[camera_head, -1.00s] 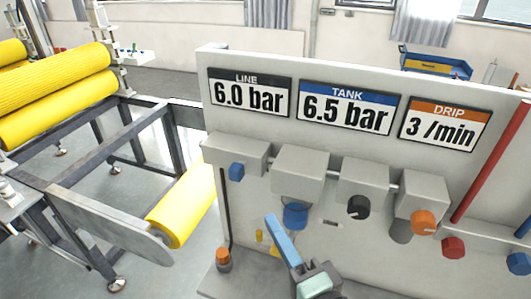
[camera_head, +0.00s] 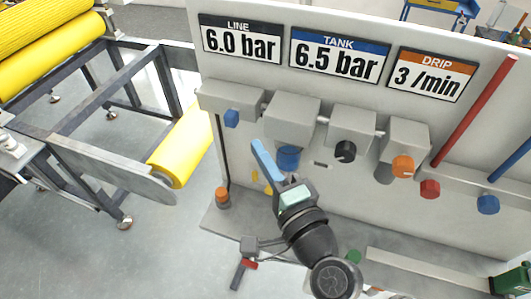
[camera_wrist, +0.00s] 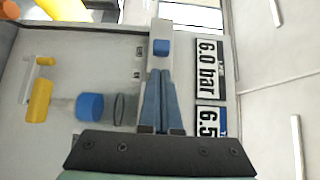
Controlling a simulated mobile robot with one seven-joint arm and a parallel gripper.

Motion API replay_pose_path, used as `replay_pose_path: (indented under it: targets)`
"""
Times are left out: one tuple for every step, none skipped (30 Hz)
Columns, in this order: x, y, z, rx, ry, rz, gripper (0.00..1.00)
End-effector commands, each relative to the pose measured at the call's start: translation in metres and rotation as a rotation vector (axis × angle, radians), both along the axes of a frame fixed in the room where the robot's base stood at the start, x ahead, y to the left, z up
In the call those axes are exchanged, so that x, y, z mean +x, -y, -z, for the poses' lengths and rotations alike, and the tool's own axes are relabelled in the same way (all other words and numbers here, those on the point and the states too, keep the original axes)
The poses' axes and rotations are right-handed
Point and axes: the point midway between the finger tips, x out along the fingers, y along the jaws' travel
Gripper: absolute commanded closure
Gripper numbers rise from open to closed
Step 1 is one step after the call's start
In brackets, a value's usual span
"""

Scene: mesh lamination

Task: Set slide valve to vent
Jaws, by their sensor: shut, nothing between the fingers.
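The slide valve appears to be the grey block under the LINE sign with a small blue square knob (camera_head: 232,118). Its VENT marking cannot be read. In the wrist view the blue knob (camera_wrist: 161,47) sits on a pale block just beyond my fingertips. My gripper (camera_head: 256,145) is shut and empty, its blue fingers together, below and right of that knob in the head view. The fingertips (camera_wrist: 160,72) point straight at the knob in the wrist view, with a small gap in the picture. Whether they touch the panel cannot be told.
Right of the knob are a blue round bowl (camera_head: 288,158), a black knob (camera_head: 345,151) and an orange knob (camera_head: 402,166). The signs read LINE 6.0 bar (camera_head: 240,41), TANK 6.5 bar and DRIP 3 /min. A yellow roller (camera_head: 182,146) is at left. Red and blue levers stand right.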

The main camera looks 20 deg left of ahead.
Motion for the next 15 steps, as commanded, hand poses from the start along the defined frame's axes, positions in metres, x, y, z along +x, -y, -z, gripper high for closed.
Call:
replay_pose_path:
  targets:
    - [0.008,-0.008,-0.005,0.000,0.000,-0.003,1.00]
    - [0.012,-0.012,-0.004,0.000,-0.001,-0.004,1.00]
    - [0.017,-0.017,-0.005,0.001,0.001,-0.003,1.00]
    - [0.021,-0.020,-0.004,0.000,0.000,-0.003,1.00]
    - [0.024,-0.023,-0.004,0.000,0.000,-0.002,1.00]
    - [0.029,-0.028,-0.004,-0.001,0.001,-0.002,1.00]
    - [0.031,-0.030,-0.003,0.000,0.000,-0.003,1.00]
    - [0.034,-0.033,-0.003,0.000,0.000,-0.002,1.00]
    - [0.037,-0.035,-0.003,0.000,0.000,-0.001,1.00]
    - [0.039,-0.037,-0.002,0.000,0.000,-0.001,1.00]
    - [0.040,-0.038,-0.002,-0.001,0.001,-0.001,1.00]
    - [0.042,-0.039,-0.002,-0.001,0.001,0.000,1.00]
    - [0.043,-0.040,-0.001,-0.001,0.001,0.001,1.00]
    - [0.043,-0.040,-0.001,-0.001,0.000,0.001,1.00]
    - [0.044,-0.041,0.000,-0.001,0.000,0.001,1.00]
